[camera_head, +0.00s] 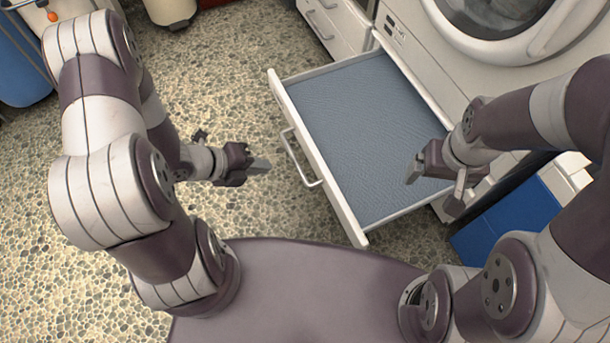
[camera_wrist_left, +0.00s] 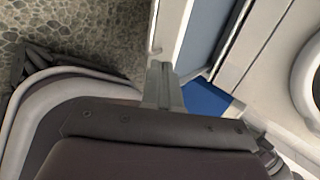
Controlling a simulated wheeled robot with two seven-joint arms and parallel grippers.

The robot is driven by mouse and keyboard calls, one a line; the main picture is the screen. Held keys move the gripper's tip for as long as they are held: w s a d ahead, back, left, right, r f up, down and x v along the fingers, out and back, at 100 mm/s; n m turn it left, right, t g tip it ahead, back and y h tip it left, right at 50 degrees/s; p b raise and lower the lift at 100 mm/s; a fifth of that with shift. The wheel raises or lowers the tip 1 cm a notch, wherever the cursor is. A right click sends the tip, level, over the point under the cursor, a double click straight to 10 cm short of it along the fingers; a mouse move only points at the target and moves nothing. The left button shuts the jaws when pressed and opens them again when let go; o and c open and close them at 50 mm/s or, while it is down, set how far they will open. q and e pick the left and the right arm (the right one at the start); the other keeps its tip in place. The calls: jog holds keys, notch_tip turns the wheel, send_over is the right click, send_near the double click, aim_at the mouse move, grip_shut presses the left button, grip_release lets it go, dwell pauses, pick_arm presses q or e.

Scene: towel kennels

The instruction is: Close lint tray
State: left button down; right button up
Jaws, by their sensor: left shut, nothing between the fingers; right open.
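The lint tray (camera_head: 365,140) is a wide white drawer with a blue-grey textured floor, pulled well out from under the front-loading machine. Its front panel (camera_head: 315,165) faces left and carries a bar handle (camera_head: 300,160). My left gripper (camera_head: 262,166) is shut and empty, a little to the left of the handle and apart from it. In the left wrist view my left fingers (camera_wrist_left: 161,82) appear before the tray's white front panel (camera_wrist_left: 170,35). My right gripper (camera_head: 412,172) is open and shows over the tray's right part; I cannot tell whether it touches the tray.
The machine (camera_head: 425,60) with its round door (camera_head: 500,20) stands at the upper right. White drawers (camera_head: 330,22) stand beside it. A blue box (camera_head: 505,220) is below my right arm. The pebbled floor (camera_head: 225,85) left of the tray is clear.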

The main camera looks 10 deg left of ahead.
aim_at(316, 163)
pick_arm(q)
jog(key=b+x, duration=0.2)
jog(key=x, duration=0.2)
jog(key=d+r+b+x, duration=0.1)
jog(key=b+x, duration=0.2)
jog(key=x, duration=0.1)
jog(key=b+x, duration=0.2)
jog(key=x, duration=0.2)
jog(key=shift+w+d+r, duration=0.2)
jog(key=shift+w+d, duration=0.1)
jog(key=shift+w, duration=0.1)
jog(key=shift+w+d+r, duration=0.15)
jog(key=shift+w+d, duration=0.05)
jog(key=shift+d, duration=0.05)
pick_arm(e)
notch_tip(316, 163, down, 8)
jog(key=shift+r, duration=0.15)
